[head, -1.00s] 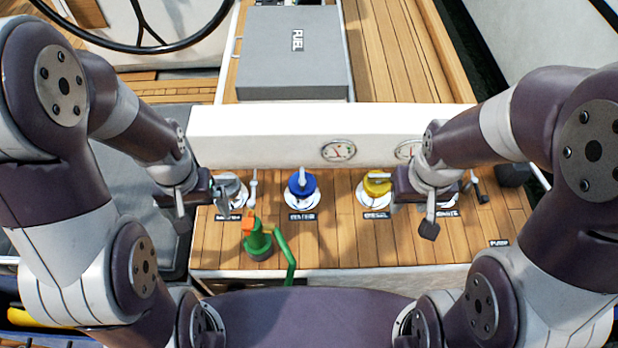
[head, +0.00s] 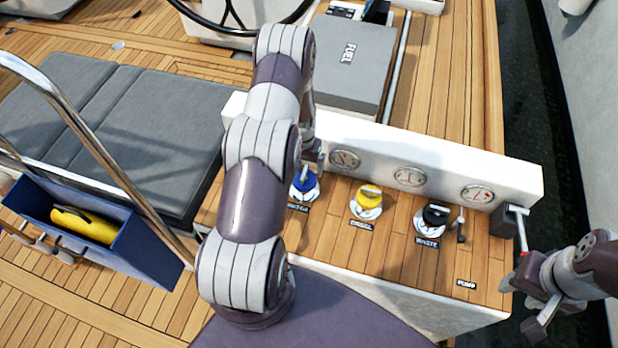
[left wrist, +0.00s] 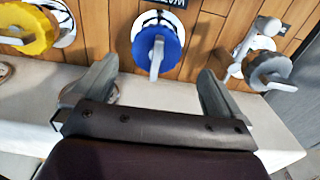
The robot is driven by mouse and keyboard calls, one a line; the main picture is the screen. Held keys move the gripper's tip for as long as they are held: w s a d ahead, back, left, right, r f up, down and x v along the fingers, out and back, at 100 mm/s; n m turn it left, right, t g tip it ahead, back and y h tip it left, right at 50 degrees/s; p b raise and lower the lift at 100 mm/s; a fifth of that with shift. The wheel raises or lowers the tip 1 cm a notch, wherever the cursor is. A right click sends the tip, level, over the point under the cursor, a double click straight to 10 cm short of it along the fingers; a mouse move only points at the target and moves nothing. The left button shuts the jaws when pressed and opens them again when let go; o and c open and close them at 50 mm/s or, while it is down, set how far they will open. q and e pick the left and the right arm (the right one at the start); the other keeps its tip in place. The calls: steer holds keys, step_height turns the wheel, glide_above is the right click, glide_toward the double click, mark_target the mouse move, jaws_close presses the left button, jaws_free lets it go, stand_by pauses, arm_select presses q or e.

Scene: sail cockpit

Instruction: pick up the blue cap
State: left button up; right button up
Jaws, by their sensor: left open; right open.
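The blue cap (head: 303,185), with a pale handle across it, sits in a white-metal fitting on the wooden deck panel, partly hidden by my left arm. In the left wrist view the blue cap (left wrist: 158,50) shows beyond and between the two fingers, apart from them. My left gripper (head: 313,152) is open and empty, close to the cap; it also shows in the left wrist view (left wrist: 157,72). My right gripper (head: 525,305) is open and empty at the panel's right end, close to the pump lever (head: 520,230).
A yellow cap (head: 369,196) and a black cap (head: 435,215) sit to the right of the blue one. A grey cap (left wrist: 268,68) and small lever stand beside it in the left wrist view. A white gauge wall (head: 450,185) rises behind. A blue bin (head: 100,232) stands left.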

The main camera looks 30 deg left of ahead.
mark_target(305, 173)
arm_select(q)
steer(key=shift+d+f, duration=0.15)
steer(key=shift+f, duration=0.4)
steer(key=shift+w+d+f, duration=0.1)
steer(key=shift+d+f, duration=0.1)
steer(key=shift+f, duration=0.05)
step_height(305, 173, down, 2)
steer(key=shift+d+f+p, duration=0.1)
steer(key=shift+p, duration=1)
steer(key=shift+w+a+f, duration=0.1)
steer(key=shift+a+f, duration=0.05)
steer(key=shift+f, duration=0.5)
steer(key=shift+a+f, duration=0.15)
steer(key=shift+f, duration=0.6)
steer(key=shift+d, duration=0.1)
steer(key=shift+c, duration=1.2)
steer(key=c, duration=0.9)
arm_select(e)
steer(key=shift+d+r, duration=0.25)
steer(key=shift+r, duration=0.35)
steer(key=shift+d+r, duration=0.25)
steer(key=shift+r, duration=0.35)
